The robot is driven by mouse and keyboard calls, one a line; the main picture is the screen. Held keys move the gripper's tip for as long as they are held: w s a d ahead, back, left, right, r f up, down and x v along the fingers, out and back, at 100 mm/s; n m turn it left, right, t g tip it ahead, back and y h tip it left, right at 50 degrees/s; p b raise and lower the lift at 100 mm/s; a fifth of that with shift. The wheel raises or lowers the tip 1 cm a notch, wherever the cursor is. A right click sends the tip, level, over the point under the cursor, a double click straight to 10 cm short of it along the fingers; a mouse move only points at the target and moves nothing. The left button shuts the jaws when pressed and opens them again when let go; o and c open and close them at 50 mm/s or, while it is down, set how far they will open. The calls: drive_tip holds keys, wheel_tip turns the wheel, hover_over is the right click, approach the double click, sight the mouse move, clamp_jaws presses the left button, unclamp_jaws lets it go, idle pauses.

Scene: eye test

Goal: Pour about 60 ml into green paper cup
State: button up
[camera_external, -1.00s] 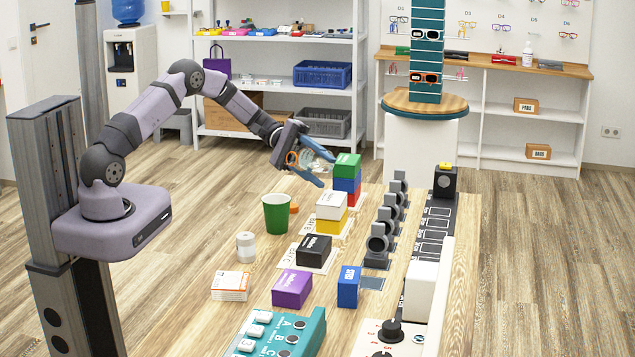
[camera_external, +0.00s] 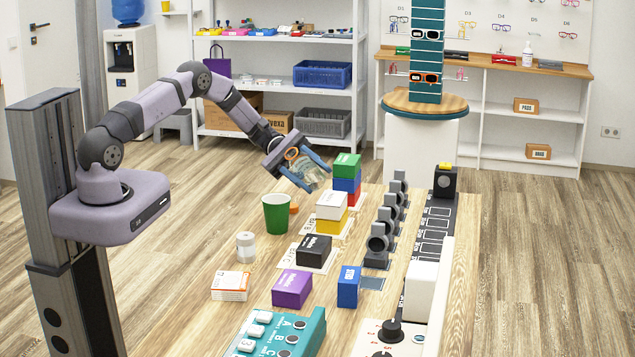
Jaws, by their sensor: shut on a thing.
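The green paper cup (camera_external: 277,215) stands upright on the wooden table near its far left part. Its inside bottom is hidden from this side. My gripper (camera_external: 317,180), with blue fingers, is shut on a clear container (camera_external: 303,168) with an orange ring near its upper end. The container is tilted and held above and behind the cup, slightly to its right, apart from it. Its liquid level is too small to tell.
Stacked green, blue and red boxes (camera_external: 346,175) stand just right of my gripper. A white box on a yellow one (camera_external: 332,207) stands right of the cup. A small white roll (camera_external: 245,246) stands in front of the cup. An orange item (camera_external: 294,208) lies beside it.

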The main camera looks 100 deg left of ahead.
drive_tip(key=shift+d+r+n, duration=0.1)
drive_tip(key=shift+r+n, duration=0.2)
drive_tip(key=shift+n, duration=0.1)
drive_tip(key=shift+a+n+h, duration=0.2)
drive_tip(key=shift+n+h, duration=0.2)
drive_tip(key=shift+n, duration=0.3)
wheel_tip(320, 180, up, 2)
drive_tip(key=shift+w+a+r+n+h+p, duration=0.1)
drive_tip(key=shift+n+h+p, duration=0.2)
drive_tip(key=shift+n+p, duration=0.35)
drive_tip(key=shift+n+t, duration=0.3)
drive_tip(key=shift+n, duration=0.55)
wheel_tip(320, 180, down, 5)
drive_tip(key=b, duration=0.4)
drive_tip(key=shift+a+r, duration=0.1)
drive_tip(key=shift+a+r+n+h, duration=0.1)
drive_tip(key=shift+n+h, duration=0.3)
drive_tip(key=shift+n, duration=0.5)
